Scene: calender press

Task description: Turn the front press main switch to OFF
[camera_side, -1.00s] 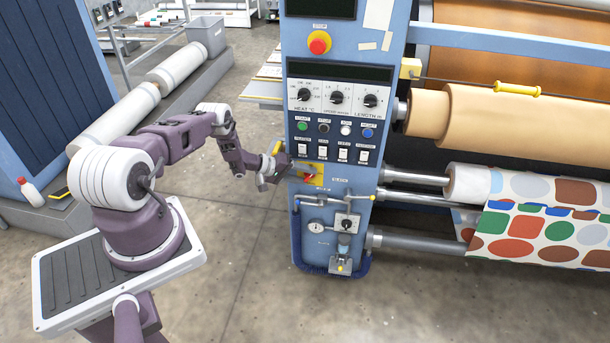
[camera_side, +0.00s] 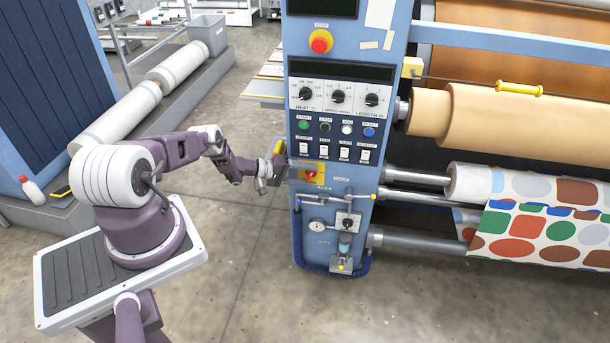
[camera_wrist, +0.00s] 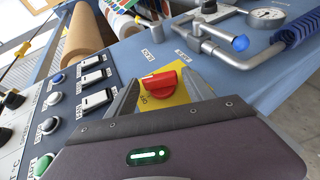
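The main switch is a red knob (camera_side: 311,174) on a yellow plate (camera_side: 318,166) on the front of the blue press column. In the wrist view the red knob (camera_wrist: 160,84) lies across the yellow plate (camera_wrist: 178,97), with small lettering beside it that is hard to read. My gripper (camera_side: 289,170) is just left of the switch, facing the panel. In the wrist view my gripper (camera_wrist: 165,88) is open, one finger on each side of the knob. Gaps show between fingers and knob, and nothing is held.
Rocker switches (camera_wrist: 93,81) and round push buttons (camera_wrist: 53,98) lie close to the left finger in the wrist view. A metal pipe with a blue-tipped handle (camera_wrist: 240,43) and a gauge (camera_wrist: 267,16) are on the other side.

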